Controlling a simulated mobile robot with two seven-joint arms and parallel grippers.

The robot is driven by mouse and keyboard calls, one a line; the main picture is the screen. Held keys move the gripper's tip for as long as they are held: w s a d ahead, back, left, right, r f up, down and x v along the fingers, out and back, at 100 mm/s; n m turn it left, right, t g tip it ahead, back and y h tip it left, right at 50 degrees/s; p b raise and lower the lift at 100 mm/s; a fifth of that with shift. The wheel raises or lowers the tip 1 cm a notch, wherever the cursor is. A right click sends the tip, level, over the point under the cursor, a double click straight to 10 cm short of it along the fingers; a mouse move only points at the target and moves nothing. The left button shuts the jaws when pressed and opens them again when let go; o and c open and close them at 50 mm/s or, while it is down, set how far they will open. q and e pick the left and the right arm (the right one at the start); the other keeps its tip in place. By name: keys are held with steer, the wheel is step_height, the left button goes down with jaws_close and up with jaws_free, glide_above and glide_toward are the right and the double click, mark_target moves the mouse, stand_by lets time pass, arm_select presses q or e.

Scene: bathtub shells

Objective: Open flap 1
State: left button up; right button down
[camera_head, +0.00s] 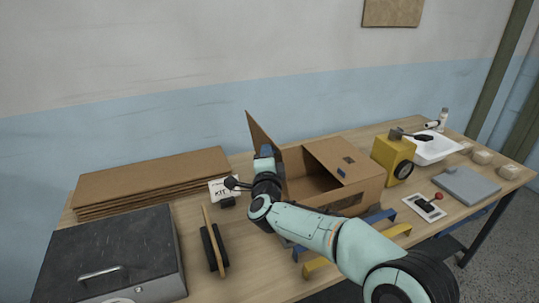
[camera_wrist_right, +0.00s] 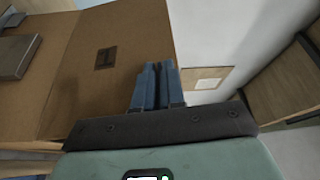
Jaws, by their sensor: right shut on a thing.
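An open cardboard box (camera_head: 362,195) stands on the bench. One flap (camera_head: 260,133) stands raised on its left side, leaning left. Another flap (camera_head: 338,158) with a small dark patch lies over the right part of the opening. No flap number is readable. My right gripper (camera_head: 265,151) is at the raised flap, with its blue fingers closed on the edge. In the right wrist view, the closed fingers (camera_wrist_right: 157,85) meet the edge of a brown cardboard panel (camera_wrist_right: 115,80) with a dark patch. My left gripper is out of view.
Left are flat cardboard sheets (camera_head: 150,180), a dark-topped case (camera_head: 110,255), a small "KIT" card (camera_head: 220,188) and a brush-like tool (camera_head: 213,242). Right are a yellow device (camera_head: 385,155), a white tray (camera_head: 435,148) and a grey plate (camera_head: 466,185). A wall is behind.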

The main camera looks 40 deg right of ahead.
steer(key=c, duration=1.3)
jaws_free()
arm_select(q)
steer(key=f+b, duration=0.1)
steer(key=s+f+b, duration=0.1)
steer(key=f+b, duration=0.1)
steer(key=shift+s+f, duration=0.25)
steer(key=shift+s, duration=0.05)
arm_select(e)
steer(key=r+v, duration=0.1)
steer(key=v, duration=1.2)
steer(key=shift+s+f, duration=0.2)
steer(key=shift+f, duration=0.3)
steer(key=shift+a, duration=0.15)
